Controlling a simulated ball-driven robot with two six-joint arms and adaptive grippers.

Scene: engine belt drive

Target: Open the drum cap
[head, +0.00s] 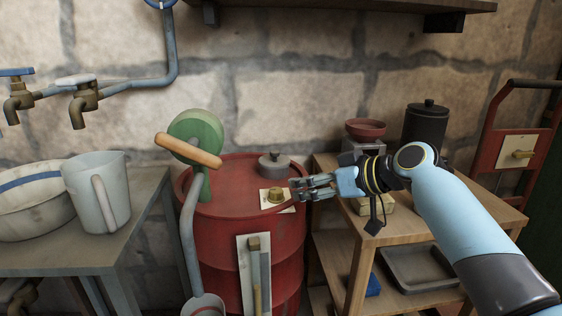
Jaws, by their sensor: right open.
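The red drum (220,235) stands in the middle, with a small round brass cap (276,195) on a pale square plate on its top. Behind it on the drum top is a grey round lid-like piece (273,164) with a small knob. I cannot tell for sure which one is the drum cap. My right gripper (294,188) reaches in from the right, over the right part of the drum top. It is open and empty, its fingers pointing left, just right of the brass cap. I see no clear contact. My left gripper is not in view.
A green hand pump (197,135) with an orange handle stands at the drum's left. A grey table (110,240) holds a pitcher (97,193) and a bowl (32,205). A wooden shelf unit (420,230) with a dark canister (426,125) stands right. Taps (83,105) jut from the wall.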

